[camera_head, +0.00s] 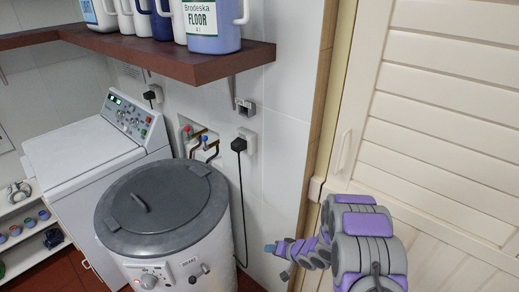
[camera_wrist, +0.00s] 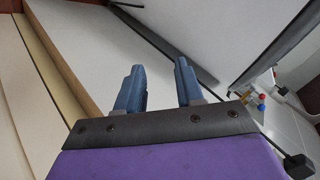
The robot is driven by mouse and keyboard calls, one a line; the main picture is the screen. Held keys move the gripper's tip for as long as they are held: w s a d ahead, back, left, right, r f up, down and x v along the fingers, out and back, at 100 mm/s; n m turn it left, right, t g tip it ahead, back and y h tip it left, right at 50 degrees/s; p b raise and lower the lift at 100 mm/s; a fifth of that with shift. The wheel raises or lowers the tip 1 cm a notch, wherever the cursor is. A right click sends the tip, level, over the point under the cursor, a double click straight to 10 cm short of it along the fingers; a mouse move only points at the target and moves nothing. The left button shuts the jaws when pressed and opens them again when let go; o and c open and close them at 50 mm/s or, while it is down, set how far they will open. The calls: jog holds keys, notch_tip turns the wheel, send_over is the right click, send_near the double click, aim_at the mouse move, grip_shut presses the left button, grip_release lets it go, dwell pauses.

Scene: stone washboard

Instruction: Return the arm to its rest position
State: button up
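My arm (camera_head: 365,235), purple and grey, reaches in from the lower right of the head view, in front of the white louvered door. My gripper (camera_head: 274,250) is at its far end, near the tiled wall, right of the round washer. In the wrist view my gripper (camera_wrist: 158,88) shows two blue fingers held apart with nothing between them, so it is open and empty. The camera there looks along a pale wall.
A grey-lidded round washer (camera_head: 165,205) stands beside a white washing machine (camera_head: 80,150). A brown shelf (camera_head: 180,60) with bottles (camera_head: 212,25) overhangs them. A black cord (camera_head: 241,190) hangs near my gripper. The louvered door (camera_head: 440,110) stands close on the right.

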jog(key=s+d+r+h, duration=0.2)
jog(key=d+r+h, duration=0.2)
jog(key=d+r, duration=0.4)
jog(key=s+d+r+h, duration=0.2)
jog(key=d+r+h, duration=0.3)
jog(key=r, duration=0.5)
jog(key=s+d+r+g, duration=0.1)
jog(key=s+r+g, duration=0.1)
jog(key=s+r, duration=0.35)
jog(key=s+r+g, duration=0.1)
jog(key=s+r, duration=0.1)
jog(key=s, duration=0.6)
jog(key=s+d+r+g, duration=0.1)
jog(key=s+r+g, duration=0.1)
jog(key=s+r, duration=0.35)
jog(key=s+a+r+g+y, duration=0.1)
jog(key=s+a, duration=0.2)
jog(key=s, duration=0.7)
jog(key=s+a+r+n+g, duration=0.1)
jog(key=s+a+g, duration=0.1)
jog(key=s, duration=0.8)
jog(key=shift+s+a+r+n+y, duration=0.3)
jog(key=shift+a+y, duration=0.1)
jog(key=shift+a, duration=0.45)
